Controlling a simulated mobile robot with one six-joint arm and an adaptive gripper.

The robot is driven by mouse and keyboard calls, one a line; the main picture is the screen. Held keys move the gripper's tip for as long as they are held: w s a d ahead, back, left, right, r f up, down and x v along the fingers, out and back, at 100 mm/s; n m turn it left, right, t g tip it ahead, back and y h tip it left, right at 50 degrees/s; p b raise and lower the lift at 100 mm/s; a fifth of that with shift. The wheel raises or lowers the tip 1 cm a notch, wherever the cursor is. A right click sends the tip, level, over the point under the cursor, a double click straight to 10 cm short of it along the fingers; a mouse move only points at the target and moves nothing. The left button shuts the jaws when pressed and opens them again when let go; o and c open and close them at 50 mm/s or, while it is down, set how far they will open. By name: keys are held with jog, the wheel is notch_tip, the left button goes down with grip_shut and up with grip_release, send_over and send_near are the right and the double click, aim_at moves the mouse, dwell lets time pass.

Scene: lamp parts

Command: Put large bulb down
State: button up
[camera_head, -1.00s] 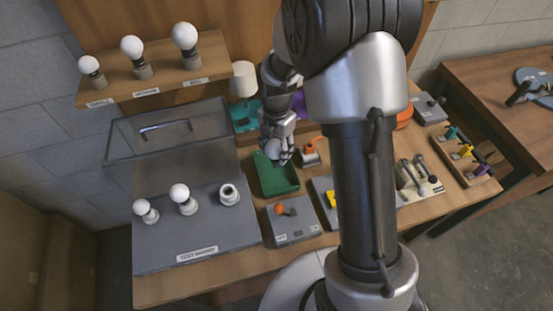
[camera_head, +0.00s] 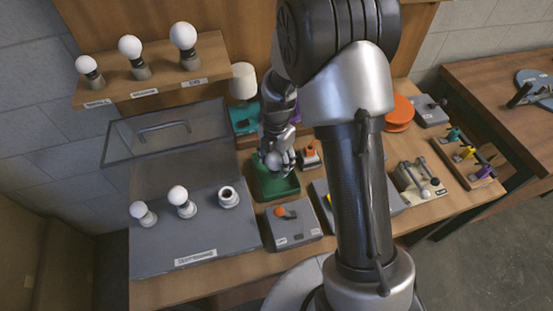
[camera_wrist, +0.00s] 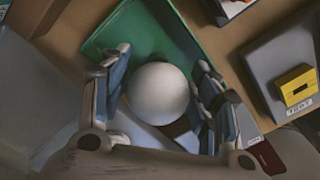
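The large bulb, a white round globe (camera_wrist: 158,93), sits between the two fingers of my gripper (camera_wrist: 164,58) in the wrist view. My gripper (camera_head: 276,163) looks shut on it, with a finger close against each side; the bulb's neck is mostly hidden. In the head view my gripper points down over the green tray (camera_head: 285,188), low and near its floor. The fingers and bulb cover much of the tray's far part. I cannot tell whether the bulb touches the tray.
Left of the tray is a grey test board (camera_head: 195,233) with two bulbs and an empty socket (camera_head: 228,197). Behind it is a clear lidded case (camera_head: 165,135). A grey box with an orange part (camera_head: 293,228) stands in front of the tray. A shelf (camera_head: 150,88) holds bulbs above.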

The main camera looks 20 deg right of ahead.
jog(key=shift+o, duration=0.5)
jog(key=shift+r, duration=0.1)
jog(key=shift+r, duration=0.4)
notch_tip(320, 180, up, 11)
jog(key=p, duration=0.3)
jog(key=shift+r+p, duration=0.1)
jog(key=shift+p, duration=0.2)
jog(key=s+r+m+t, duration=0.1)
jog(key=s+r+m, duration=0.45)
jog(key=r, duration=0.35)
jog(key=s+r+m+t, duration=0.1)
jog(key=s+r+m, duration=0.3)
jog(key=s+m, duration=0.5)
jog(key=s+r+m+t, duration=0.2)
jog(key=s+r+m, duration=0.2)
jog(key=s+m, duration=0.5)
jog(key=shift+a+r+m+t, duration=0.25)
jog(key=shift+m+t, duration=0.05)
jog(key=shift+m, duration=0.65)
